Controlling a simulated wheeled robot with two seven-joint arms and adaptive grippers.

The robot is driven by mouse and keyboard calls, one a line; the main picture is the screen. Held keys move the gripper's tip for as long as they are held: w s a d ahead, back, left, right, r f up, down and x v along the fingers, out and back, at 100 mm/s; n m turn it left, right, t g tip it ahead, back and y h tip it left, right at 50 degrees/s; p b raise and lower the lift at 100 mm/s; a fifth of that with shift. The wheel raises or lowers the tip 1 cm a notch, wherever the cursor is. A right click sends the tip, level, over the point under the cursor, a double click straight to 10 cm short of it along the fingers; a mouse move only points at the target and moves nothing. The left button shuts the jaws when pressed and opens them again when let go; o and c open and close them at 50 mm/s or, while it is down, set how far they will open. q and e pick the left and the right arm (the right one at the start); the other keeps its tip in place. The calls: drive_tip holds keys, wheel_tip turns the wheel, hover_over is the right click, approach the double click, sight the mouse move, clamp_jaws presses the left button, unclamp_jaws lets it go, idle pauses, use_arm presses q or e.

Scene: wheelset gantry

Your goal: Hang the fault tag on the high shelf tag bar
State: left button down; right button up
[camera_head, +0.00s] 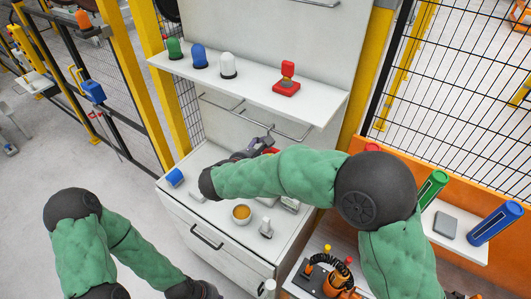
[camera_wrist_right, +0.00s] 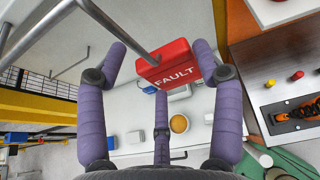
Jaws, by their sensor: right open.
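The red fault tag (camera_wrist_right: 170,66), with FAULT in white letters, faces me in the right wrist view, upper middle. In the head view only a bit of red (camera_head: 270,151) shows past my right gripper. A grey metal rod (camera_wrist_right: 118,30) reaches down to the tag's top edge. I cannot tell whether the tag hangs on it. My right gripper (camera_head: 258,146) is open below the shelf. Its purple fingers (camera_wrist_right: 165,75) stand around the tag, apart from it as far as I see.
A white shelf (camera_head: 322,104) holds green, blue and white domes and a red device (camera_head: 287,80). Thin rails (camera_head: 292,133) are below it.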

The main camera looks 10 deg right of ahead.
drive_tip(key=v, duration=1.2)
